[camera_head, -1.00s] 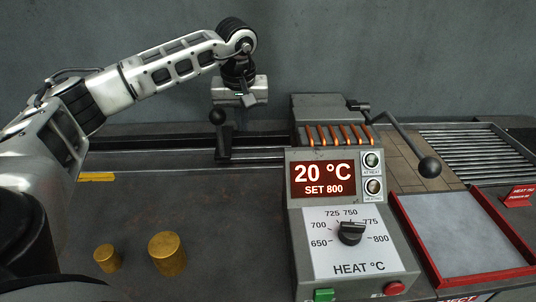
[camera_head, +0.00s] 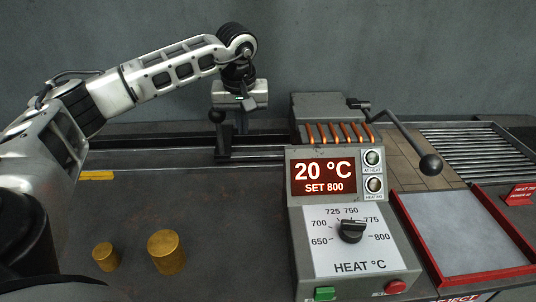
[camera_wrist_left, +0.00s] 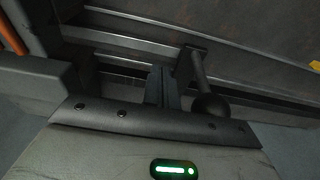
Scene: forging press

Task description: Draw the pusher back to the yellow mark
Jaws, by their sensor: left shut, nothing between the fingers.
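The pusher (camera_head: 223,140) is a dark upright block with a black ball knob (camera_head: 217,116), standing on the rail left of the heater. In the left wrist view the pusher's knob (camera_wrist_left: 211,108) and arm lie just right of my fingers. My left gripper (camera_head: 242,122) is shut and empty, pointing down close to the pusher on its heater side. Its fingertips (camera_wrist_left: 162,88) look dark and closed in the left wrist view; I cannot tell whether they touch the pusher. The yellow mark (camera_head: 96,176) is on the bench edge far left, and at the right edge of the left wrist view (camera_wrist_left: 315,66).
The heater control box (camera_head: 350,225) reads 20 °C, set 800. Orange coils (camera_head: 338,134) and a ball-ended lever (camera_head: 430,165) are behind it. Two brass cylinders (camera_head: 166,252) stand at the front left. A red-edged tray (camera_head: 465,235) is at right. The rail (camera_head: 150,143) left of the pusher is clear.

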